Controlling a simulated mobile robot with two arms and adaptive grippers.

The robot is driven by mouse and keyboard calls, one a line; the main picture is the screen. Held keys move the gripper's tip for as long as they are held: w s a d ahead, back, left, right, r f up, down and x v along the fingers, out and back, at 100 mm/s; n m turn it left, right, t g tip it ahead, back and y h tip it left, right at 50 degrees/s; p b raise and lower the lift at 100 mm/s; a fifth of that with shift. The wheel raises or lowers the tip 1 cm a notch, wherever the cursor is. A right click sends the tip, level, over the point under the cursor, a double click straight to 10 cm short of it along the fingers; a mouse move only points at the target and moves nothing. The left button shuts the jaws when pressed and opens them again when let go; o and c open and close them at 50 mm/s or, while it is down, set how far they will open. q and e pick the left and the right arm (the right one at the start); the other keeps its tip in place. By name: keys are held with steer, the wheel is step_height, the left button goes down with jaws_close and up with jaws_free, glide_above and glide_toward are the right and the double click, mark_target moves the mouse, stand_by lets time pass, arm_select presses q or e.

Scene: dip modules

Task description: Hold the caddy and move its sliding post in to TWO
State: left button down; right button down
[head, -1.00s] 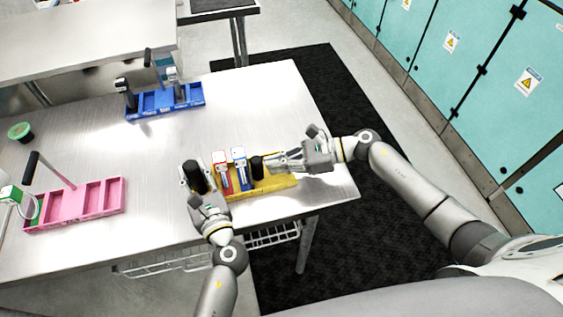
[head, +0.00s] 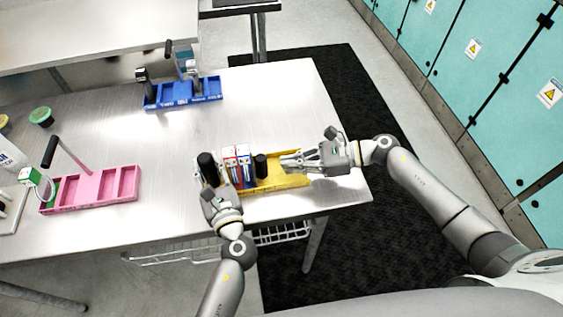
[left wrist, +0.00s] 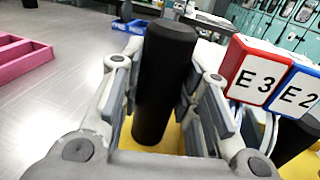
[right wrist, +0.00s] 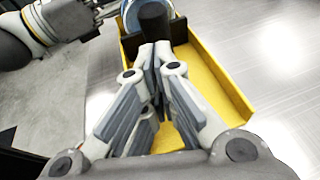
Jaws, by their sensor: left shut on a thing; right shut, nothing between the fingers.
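The yellow caddy (head: 290,182) lies on the metal table. My left gripper (head: 210,182) is shut on the black upright post (left wrist: 165,75) at its left end. A second black post (head: 261,167) stands inside the caddy, right of the modules; it also shows in the right wrist view (right wrist: 154,22). A red module (head: 230,155) marked E3 and a blue module (head: 244,152) marked E2 stand side by side between the posts. My right gripper (head: 285,162) is shut and empty, its fingertips right of the second post. I cannot tell whether they touch it.
A pink caddy (head: 105,190) is at the left and a blue caddy (head: 185,98) at the back. A green-topped pot (head: 41,117) stands at the far left. The table's front and right edges are close to the yellow caddy.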

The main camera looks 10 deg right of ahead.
mark_target(205, 158)
steer(key=v, duration=1.1)
steer(key=shift+f, duration=0.2)
arm_select(q)
steer(key=c, duration=1.3)
jaws_free()
steer(key=shift+r, duration=0.1)
arm_select(e)
steer(key=shift+r, duration=0.1)
arm_select(q)
step_height(205, 158, up, 8)
steer(key=p, duration=0.7)
steer(key=shift+f, duration=0.25)
arm_select(e)
step_height(205, 158, up, 7)
arm_select(q)
steer(key=shift+f, duration=0.1)
steer(key=shift+s, duration=0.1)
